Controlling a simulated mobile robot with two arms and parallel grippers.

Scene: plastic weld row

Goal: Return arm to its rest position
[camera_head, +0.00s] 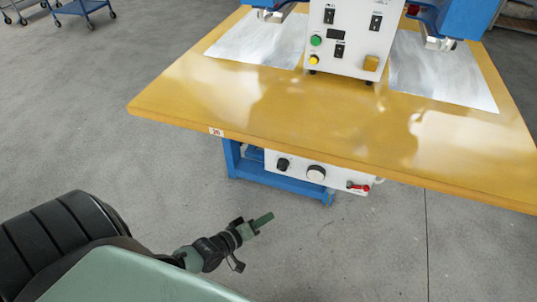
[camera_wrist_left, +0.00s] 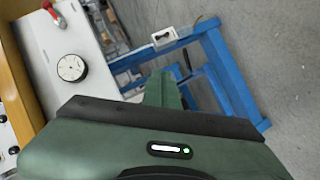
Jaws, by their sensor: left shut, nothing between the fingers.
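My left gripper (camera_head: 262,220) shows low in the head view, in front of the table and below the level of its top. Its green fingers are together with nothing between them. In the left wrist view the shut fingers (camera_wrist_left: 163,88) point toward the blue frame (camera_wrist_left: 222,65) under the table, apart from it as far as I can see. My left forearm comes in from the lower left of the head view. My right gripper is in neither view.
A yellow-topped table (camera_head: 270,118) carries a white control box (camera_head: 345,42) and two metal plates (camera_head: 258,42). A white knob panel (camera_head: 312,172) hangs beneath its front edge. Grey floor (camera_head: 90,110) is clear at left. Blue carts (camera_head: 84,8) stand far back.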

